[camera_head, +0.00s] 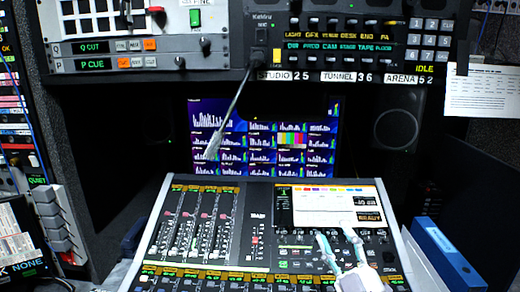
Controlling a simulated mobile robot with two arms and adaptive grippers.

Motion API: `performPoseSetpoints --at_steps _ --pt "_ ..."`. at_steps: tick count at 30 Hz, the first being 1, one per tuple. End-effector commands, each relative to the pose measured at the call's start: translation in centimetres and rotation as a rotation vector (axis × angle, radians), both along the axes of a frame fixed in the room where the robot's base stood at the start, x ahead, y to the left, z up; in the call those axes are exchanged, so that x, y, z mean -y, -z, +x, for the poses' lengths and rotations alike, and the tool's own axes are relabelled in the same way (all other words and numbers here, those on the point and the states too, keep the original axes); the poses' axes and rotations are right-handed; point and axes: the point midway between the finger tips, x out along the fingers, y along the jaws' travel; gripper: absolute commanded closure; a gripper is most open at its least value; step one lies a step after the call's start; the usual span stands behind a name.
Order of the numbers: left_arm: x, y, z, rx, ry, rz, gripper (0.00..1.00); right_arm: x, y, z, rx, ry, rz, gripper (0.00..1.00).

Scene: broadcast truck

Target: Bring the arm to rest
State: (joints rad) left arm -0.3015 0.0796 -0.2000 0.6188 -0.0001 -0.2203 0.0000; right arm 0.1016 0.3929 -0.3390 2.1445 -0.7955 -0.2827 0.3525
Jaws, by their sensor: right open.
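My right gripper (338,240) shows low in the picture, right of centre, over the right part of the mixing console (258,230). Its two pale fingers point up the picture and stand apart, with nothing between them. The fingertips lie just below the console's lit screen (328,207) in the picture. I cannot tell whether they touch the surface. My left gripper is not in view.
A monitor (262,172) with several graphs stands behind the console. An intercom panel (345,45) hangs above, with a thin gooseneck (230,110) reaching down from it. A blue binder (447,255) stands right of the console. Grey stacked holders (55,220) are at left.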

Motion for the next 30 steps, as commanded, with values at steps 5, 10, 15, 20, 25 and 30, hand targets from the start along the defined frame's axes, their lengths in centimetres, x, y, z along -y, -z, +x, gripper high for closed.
performPoseSetpoints --at_steps 5,10,15,20,25,30 --pt "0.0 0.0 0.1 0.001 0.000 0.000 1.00 6.0 12.2 -3.8 -0.507 0.273 0.267 0.54" --pt "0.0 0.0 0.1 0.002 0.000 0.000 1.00 7.5 21.7 -10.8 -0.942 0.412 0.375 0.54" --pt "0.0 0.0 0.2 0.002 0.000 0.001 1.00 7.2 26.6 -17.2 -1.239 0.462 0.409 0.54" --pt "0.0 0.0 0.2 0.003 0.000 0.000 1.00 6.4 29.1 -22.2 -1.444 0.474 0.419 0.54" --pt "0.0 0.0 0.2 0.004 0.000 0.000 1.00 5.5 30.6 -27.0 -1.631 0.472 0.419 0.54" --pt "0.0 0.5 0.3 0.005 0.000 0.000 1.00 5.1 34.6 -27.6 -1.702 0.471 0.411 0.54"
